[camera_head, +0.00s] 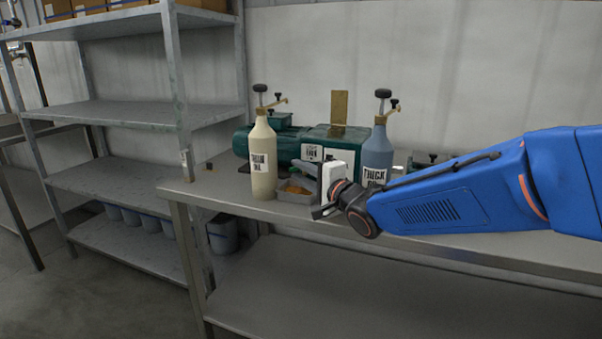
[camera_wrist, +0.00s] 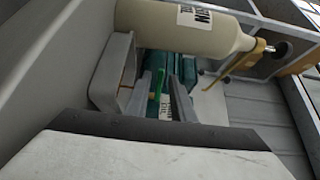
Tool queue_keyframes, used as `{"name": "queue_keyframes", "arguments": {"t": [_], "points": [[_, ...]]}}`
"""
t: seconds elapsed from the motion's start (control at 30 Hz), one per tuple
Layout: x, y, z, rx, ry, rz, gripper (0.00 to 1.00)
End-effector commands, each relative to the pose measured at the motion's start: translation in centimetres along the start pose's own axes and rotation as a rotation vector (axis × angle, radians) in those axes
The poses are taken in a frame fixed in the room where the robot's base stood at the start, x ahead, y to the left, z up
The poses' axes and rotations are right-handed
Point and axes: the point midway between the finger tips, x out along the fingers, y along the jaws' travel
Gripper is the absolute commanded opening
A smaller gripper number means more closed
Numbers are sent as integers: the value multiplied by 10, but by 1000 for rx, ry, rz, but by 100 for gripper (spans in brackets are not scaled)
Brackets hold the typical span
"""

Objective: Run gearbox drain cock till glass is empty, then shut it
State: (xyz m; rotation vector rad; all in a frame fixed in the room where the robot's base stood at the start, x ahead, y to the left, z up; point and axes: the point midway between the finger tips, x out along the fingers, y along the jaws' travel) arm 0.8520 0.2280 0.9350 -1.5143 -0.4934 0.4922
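The green gearbox (camera_head: 285,146) lies on the steel bench, between and behind two bottles; part of it shows in the wrist view (camera_wrist: 190,70). My gripper (camera_head: 314,190) is in front of it, above or beside a small grey tray (camera_head: 293,197) with orange-brown contents. In the wrist view my gripper's fingers (camera_wrist: 158,100) stand apart, with a thin bright green piece (camera_wrist: 158,82) showing between them. I cannot tell whether this piece is the drain cock's handle or whether a finger touches it. The cock and the glass cannot be made out clearly; my gripper hides part of the gearbox front.
A cream pump bottle (camera_head: 263,160) stands left of my gripper, close to it in the wrist view (camera_wrist: 185,28). A blue-grey pump bottle (camera_head: 377,155) stands right, behind my arm. Metal shelving (camera_head: 120,112) stands left.

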Motion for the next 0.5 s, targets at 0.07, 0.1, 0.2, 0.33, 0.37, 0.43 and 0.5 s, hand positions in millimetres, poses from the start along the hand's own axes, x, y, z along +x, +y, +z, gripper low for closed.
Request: {"name": "queue_keyframes", "arguments": {"t": [0.07, 0.1, 0.2, 0.33, 0.37, 0.43, 0.5], "points": [[0, 2, -1, 1, 1, 4, 27], [0, 2, -1, 1, 1, 4, 27], [0, 2, -1, 1, 2, 4, 27], [0, 2, -1, 1, 3, 4, 27], [0, 2, 0, 1, 4, 4, 27], [0, 2, 0, 0, 9, 4, 27], [1, 2, 1, 1, 19, 3, 27]]}}
